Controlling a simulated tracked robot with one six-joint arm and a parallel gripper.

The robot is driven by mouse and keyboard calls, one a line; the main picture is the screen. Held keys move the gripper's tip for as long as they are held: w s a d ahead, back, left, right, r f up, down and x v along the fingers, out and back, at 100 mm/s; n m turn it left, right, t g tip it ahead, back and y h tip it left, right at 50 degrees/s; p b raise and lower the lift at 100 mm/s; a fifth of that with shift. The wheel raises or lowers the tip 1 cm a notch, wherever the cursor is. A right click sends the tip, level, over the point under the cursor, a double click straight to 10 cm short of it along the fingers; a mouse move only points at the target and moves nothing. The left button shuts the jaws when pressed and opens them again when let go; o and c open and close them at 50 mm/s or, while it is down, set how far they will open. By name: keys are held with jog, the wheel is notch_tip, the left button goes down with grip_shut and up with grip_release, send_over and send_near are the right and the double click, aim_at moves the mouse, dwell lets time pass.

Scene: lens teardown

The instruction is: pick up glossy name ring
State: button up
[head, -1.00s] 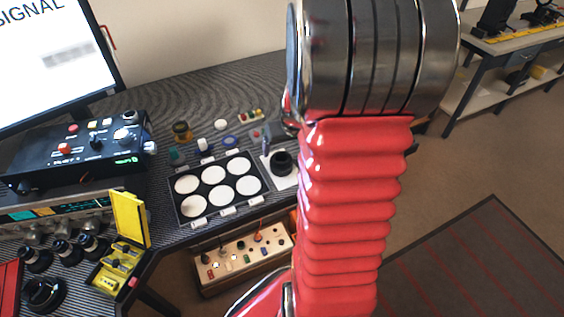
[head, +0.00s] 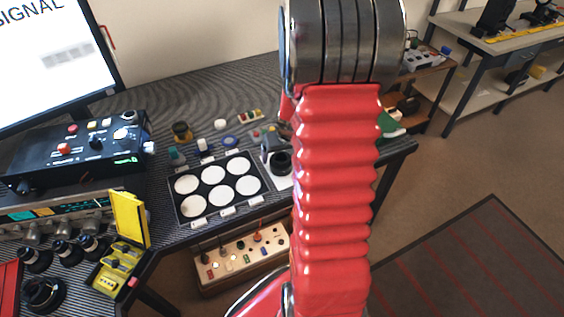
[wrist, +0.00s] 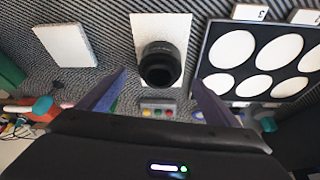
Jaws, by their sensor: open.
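A black lens (wrist: 160,64) stands upright on a white card (wrist: 145,24) in the wrist view, its round dark front facing the camera. A ring edge shows around its front, but I cannot tell the glossy name ring apart from the lens body. The lens (head: 280,163) also shows in the head view on its card (head: 285,184), partly hidden by my arm. My gripper (wrist: 158,78) is open and empty in the wrist view, with one finger on each side of the lens and apart from it. In the head view my arm mostly hides the gripper.
A black tray (head: 210,186) with several white discs lies left of the lens in the head view. A small grey block with coloured buttons (wrist: 158,109) and a white pad (wrist: 65,45) are near the lens. A yellow case (head: 130,220) stands open at the front left.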

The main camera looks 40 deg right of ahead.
aim_at(281, 158)
jog(key=shift+f, duration=0.1)
jog(key=shift+x, duration=2.5)
jog(key=c, duration=1.1)
jog(key=shift+c, duration=0.2)
notch_tip(281, 158, up, 10)
